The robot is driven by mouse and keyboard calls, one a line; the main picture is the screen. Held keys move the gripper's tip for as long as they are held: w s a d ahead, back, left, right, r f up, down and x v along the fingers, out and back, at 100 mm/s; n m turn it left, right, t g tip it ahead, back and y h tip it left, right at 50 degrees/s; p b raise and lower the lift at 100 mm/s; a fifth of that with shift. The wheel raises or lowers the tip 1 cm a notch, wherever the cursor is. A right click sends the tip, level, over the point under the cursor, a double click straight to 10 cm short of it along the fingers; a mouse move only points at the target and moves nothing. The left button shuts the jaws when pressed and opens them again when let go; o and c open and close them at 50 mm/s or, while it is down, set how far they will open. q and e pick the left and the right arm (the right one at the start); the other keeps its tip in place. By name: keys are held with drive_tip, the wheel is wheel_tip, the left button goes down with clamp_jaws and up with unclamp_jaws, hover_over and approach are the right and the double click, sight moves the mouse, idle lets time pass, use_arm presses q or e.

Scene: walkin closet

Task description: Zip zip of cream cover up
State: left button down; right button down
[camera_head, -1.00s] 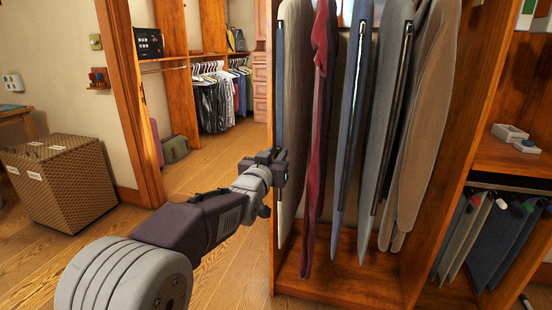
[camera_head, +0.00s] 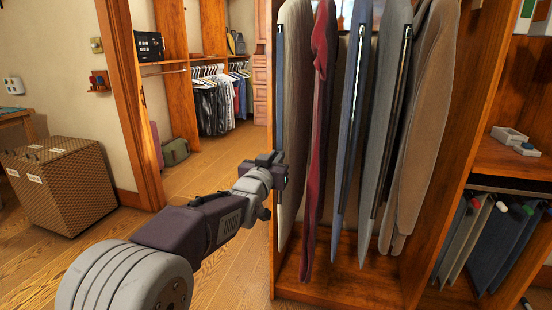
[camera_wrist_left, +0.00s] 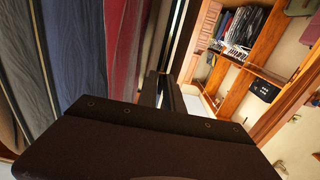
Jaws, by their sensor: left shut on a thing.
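The cream cover (camera_head: 291,120) hangs at the left end of the rail in the wooden wardrobe. A dark zip strip (camera_head: 280,85) runs down its left edge. My left gripper (camera_head: 276,170) is at this edge, about halfway down the cover, and is shut on the zip. The small zip pull is hidden by the fingers. In the left wrist view the fingers (camera_wrist_left: 163,90) point in along the covers, and the grip itself is too dark to make out. My right gripper is not in view.
A red garment (camera_head: 318,130), a blue cover (camera_head: 351,130) and grey covers hang close on the right. The wardrobe's wooden floor (camera_head: 340,280) lies below. A patterned box (camera_head: 62,190) stands at the left. The wooden floor (camera_head: 205,160) beyond my arm is clear.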

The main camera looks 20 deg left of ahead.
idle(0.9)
use_arm(q)
wheel_tip(320, 180, up, 32)
drive_tip(key=p, duration=2.5)
drive_tip(key=shift+s, duration=0.1)
drive_tip(key=shift+r, duration=0.1)
drive_tip(key=c, duration=1.6)
unclamp_jaws()
drive_tip(key=shift+s, duration=0.4)
approach(280, 30)
drive_tip(key=s, duration=0.2)
drive_tip(key=shift+s, duration=0.35)
